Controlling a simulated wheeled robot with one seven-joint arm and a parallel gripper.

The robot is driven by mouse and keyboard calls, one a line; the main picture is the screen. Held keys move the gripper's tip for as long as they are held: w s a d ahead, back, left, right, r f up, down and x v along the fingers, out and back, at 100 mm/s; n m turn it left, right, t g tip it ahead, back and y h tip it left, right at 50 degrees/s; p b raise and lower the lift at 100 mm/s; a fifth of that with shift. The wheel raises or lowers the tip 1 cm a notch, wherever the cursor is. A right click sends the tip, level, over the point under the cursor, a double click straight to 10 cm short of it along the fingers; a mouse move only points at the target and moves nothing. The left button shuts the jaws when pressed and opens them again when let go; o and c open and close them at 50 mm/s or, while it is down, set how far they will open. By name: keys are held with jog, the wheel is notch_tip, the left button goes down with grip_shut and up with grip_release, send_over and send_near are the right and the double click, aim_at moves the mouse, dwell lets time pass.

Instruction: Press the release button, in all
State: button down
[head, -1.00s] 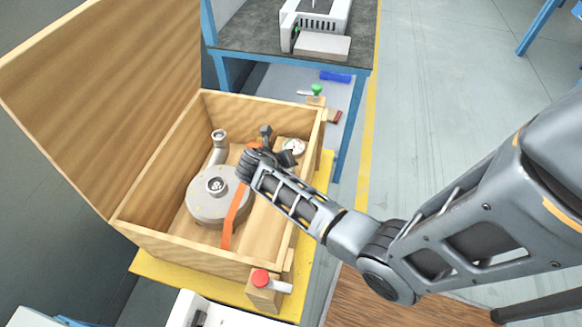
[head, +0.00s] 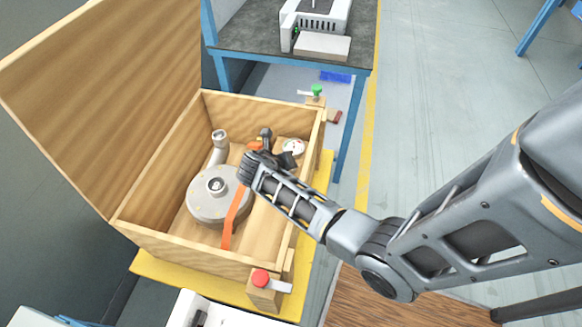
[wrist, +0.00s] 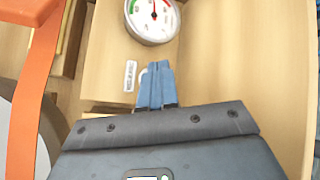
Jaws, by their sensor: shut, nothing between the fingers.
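An open wooden crate (head: 165,242) holds a grey blower (head: 207,205) with an orange strap (head: 233,222) across it. A red button (head: 261,278) sits on a wooden block at the crate's front right corner. A green button (head: 317,90) sits on a block behind the crate. My gripper (wrist: 157,67) is shut and empty inside the crate, over its right part. In the wrist view its blue fingertips are beside a small white label plate (wrist: 130,75) and below a round gauge (wrist: 151,18). A pale rounded part shows partly behind the fingers; whether they touch it, I cannot tell.
The crate's tall lid (head: 100,95) stands open at the left. My arm crosses the crate's right wall. A blue-legged bench (head: 250,40) with a white device (head: 318,18) stands behind. The floor at the right is largely clear.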

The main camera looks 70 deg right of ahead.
jog(key=shift+f, duration=0.35)
dwell(0.7)
jog(key=shift+r+p, duration=0.6)
jog(key=shift+r, duration=0.2)
jog(key=shift+r, duration=2.5)
